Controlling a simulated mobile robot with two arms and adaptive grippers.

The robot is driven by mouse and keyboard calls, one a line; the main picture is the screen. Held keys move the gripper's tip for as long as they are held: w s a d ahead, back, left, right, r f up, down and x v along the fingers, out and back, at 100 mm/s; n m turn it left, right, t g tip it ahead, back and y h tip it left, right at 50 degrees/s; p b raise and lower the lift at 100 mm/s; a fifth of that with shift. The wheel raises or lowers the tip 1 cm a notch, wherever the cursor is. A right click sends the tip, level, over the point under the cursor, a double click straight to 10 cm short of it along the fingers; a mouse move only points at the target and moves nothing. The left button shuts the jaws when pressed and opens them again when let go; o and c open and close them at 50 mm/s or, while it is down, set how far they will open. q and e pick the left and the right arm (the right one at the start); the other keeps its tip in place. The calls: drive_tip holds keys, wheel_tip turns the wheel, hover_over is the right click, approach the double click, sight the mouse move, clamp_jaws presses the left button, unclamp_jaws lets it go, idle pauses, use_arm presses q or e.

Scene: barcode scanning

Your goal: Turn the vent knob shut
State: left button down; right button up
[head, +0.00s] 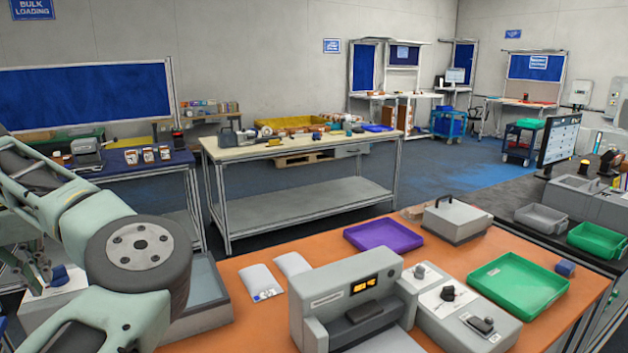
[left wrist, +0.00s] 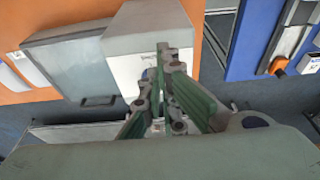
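A white box (head: 50,307) with a small blue knob-like part (head: 60,275) on top stands at the lower left in the head view. Its printed pale face (left wrist: 140,70) shows in the left wrist view, with a bit of blue (left wrist: 150,74) just behind my fingers. I cannot read the print to confirm this is the vent knob. My left gripper (left wrist: 166,62) is over this box; its green-padded fingers converge with their tips together. It also shows in the head view (head: 38,272), close to the blue part. Contact is hidden. My right gripper is out of view.
The orange table (head: 240,270) holds a grey device with a lit display (head: 340,300), a panel with dark knobs (head: 455,315), a purple tray (head: 383,235), a green tray (head: 517,285) and white pouches (head: 262,281).

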use_arm(q)
drive_tip(key=shift+w+d+f, duration=0.1)
drive_tip(key=shift+d, duration=0.1)
drive_tip(key=shift+d, duration=0.2)
drive_tip(key=shift+w+d, duration=0.25)
drive_tip(key=shift+d, duration=0.4)
drive_tip(key=shift+w+d+f+p, duration=0.1)
drive_tip(key=shift+w+d+p, duration=0.15)
drive_tip(key=shift+w, duration=0.25)
drive_tip(key=shift+a, duration=0.1)
drive_tip(key=shift+s+a, duration=0.15)
drive_tip(key=shift+s, duration=0.1)
